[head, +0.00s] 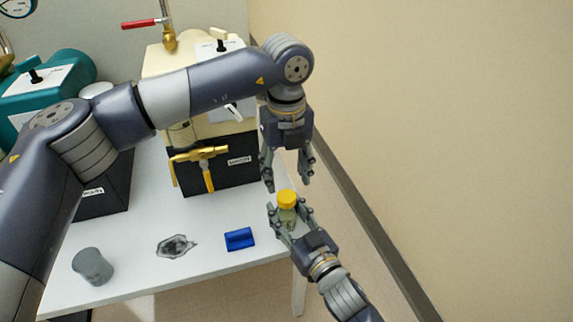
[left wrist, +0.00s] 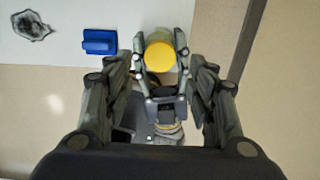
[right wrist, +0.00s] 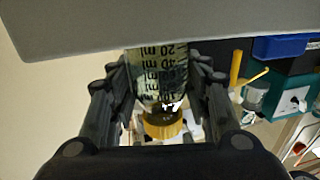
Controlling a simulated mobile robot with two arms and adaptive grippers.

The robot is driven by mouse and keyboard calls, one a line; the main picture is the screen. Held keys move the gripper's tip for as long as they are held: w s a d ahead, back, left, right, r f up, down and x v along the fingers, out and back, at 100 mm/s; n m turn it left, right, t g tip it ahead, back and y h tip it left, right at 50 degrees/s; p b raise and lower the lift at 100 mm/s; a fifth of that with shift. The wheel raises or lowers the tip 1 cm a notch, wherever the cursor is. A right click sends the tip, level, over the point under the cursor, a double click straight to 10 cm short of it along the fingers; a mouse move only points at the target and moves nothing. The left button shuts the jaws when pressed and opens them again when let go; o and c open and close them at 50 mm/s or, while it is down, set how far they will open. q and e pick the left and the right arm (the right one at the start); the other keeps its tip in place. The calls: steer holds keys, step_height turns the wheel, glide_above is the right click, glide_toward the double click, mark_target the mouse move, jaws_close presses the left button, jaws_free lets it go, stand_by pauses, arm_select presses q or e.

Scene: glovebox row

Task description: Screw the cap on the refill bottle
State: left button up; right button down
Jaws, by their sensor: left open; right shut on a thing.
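The refill bottle (head: 288,215) is a small clear bottle with ml markings, seen close up in the right wrist view (right wrist: 158,75). A yellow cap (head: 287,197) sits on its mouth; how tightly cannot be told. The cap also shows in the left wrist view (left wrist: 160,57) and right wrist view (right wrist: 163,127). My right gripper (head: 289,213) is shut on the bottle's body, off the table's right edge. My left gripper (head: 288,181) points down, open and empty, just above the cap, its fingers spread to either side.
A cream unit (head: 160,62) with a yellow valve handle (head: 200,154) and a teal unit (head: 65,70) stand behind. A beige wall (head: 440,130) is at right.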

mark_target(286, 196)
arm_select(q)
steer(key=shift+f, duration=3.15)
steer(key=c, duration=1.1)
steer(key=m, duration=0.5)
steer(key=shift+m, duration=0.4)
steer(key=m, duration=1.3)
steer(key=shift+m, duration=0.4)
steer(key=m, duration=0.6)
steer(key=o, duration=1.2)
steer(key=shift+o, duration=0.2)
